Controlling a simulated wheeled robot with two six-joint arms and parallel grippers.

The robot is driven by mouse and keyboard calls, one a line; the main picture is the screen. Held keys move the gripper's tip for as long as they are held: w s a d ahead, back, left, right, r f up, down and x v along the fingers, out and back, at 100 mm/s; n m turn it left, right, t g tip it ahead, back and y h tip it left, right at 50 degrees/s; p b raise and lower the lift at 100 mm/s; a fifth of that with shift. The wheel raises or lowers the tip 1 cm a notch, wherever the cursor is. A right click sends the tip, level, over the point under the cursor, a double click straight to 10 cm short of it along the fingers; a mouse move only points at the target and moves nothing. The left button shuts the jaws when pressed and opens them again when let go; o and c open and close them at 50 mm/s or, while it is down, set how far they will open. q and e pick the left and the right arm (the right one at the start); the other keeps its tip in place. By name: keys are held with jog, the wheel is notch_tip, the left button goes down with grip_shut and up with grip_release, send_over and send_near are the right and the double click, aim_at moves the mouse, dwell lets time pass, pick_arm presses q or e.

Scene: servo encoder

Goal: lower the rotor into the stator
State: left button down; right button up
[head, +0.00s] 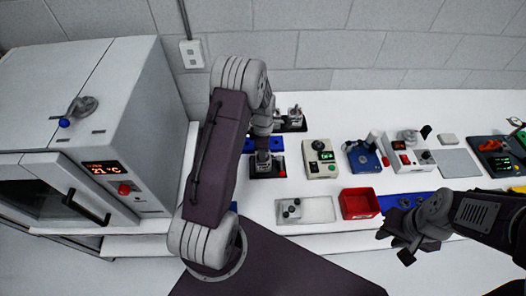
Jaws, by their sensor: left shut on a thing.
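My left gripper (263,142) is small in the head view and partly hidden by my own arm. It points down over a black base (279,171) with a grey metal part (263,157) standing on it, seemingly the stator. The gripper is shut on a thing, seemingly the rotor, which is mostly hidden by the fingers. I cannot tell whether the rotor is above the stator or partly inside it. My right gripper (394,247) is at the lower right, in front of the bench edge. Its fingers are apart, with nothing seen between them.
A second black base with metal parts (294,121) stands behind. A cream device (320,157), a blue device (363,157) and a red tray (360,204) lie to the right. A pale tray (318,210) is in front. A white oven (125,110) stands at the left.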

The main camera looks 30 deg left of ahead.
pick_arm(q)
jog(key=shift+f, duration=0.2)
jog(key=shift+r, duration=0.15)
jog(key=shift+r, duration=0.2)
jog(key=c, duration=0.9)
grip_release()
jog(key=shift+o, duration=0.2)
jog(key=o, duration=0.3)
jog(key=shift+o, duration=0.2)
